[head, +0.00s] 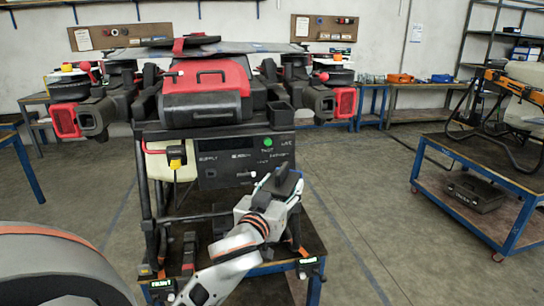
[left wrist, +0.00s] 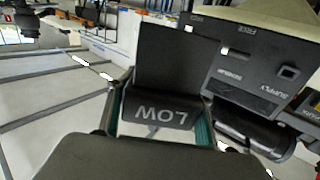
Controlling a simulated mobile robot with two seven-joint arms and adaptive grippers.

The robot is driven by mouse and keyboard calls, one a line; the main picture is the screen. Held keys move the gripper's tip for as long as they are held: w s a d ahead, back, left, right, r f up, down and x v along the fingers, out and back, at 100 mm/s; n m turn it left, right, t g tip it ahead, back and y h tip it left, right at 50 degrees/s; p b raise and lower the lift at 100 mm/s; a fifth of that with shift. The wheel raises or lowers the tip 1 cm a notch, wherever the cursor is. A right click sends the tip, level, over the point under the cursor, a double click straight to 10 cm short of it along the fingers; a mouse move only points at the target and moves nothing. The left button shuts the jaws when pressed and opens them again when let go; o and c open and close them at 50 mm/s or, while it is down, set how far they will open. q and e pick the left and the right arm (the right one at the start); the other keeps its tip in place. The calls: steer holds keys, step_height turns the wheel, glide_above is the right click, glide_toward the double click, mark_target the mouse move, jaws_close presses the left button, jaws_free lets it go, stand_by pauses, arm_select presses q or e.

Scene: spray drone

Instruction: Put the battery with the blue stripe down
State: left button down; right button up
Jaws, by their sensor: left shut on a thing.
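My left gripper (head: 279,188) is raised in front of the drone stand, below and right of its dark panel (head: 226,163). It is shut on a dark block (head: 287,180). In the left wrist view the block (left wrist: 157,111) sits between the two fingers and bears the upside-down word LOW. I see no blue stripe on it, so I cannot tell that it is the battery with the blue stripe. The block appears clear of any surface. The panel (left wrist: 262,70) also shows in the left wrist view, beside the block. My right gripper is not in view.
The black and red drone (head: 207,90) stands on the stand above the panel, which has a green light (head: 268,143). A pale tank (head: 172,162) is at the panel's left. A blue-framed cart (head: 488,185) stands at right, with open floor (head: 365,190) between.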

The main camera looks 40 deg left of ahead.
arm_select(q)
steer(key=s+d+f+m+h, duration=0.3)
steer(key=s+d+f+h, duration=0.2)
steer(key=s+d+f, duration=0.5)
steer(key=d+f, duration=0.3)
steer(key=shift+d+t, duration=0.15)
steer(key=shift+t, duration=0.15)
steer(key=shift+d+r, duration=0.1)
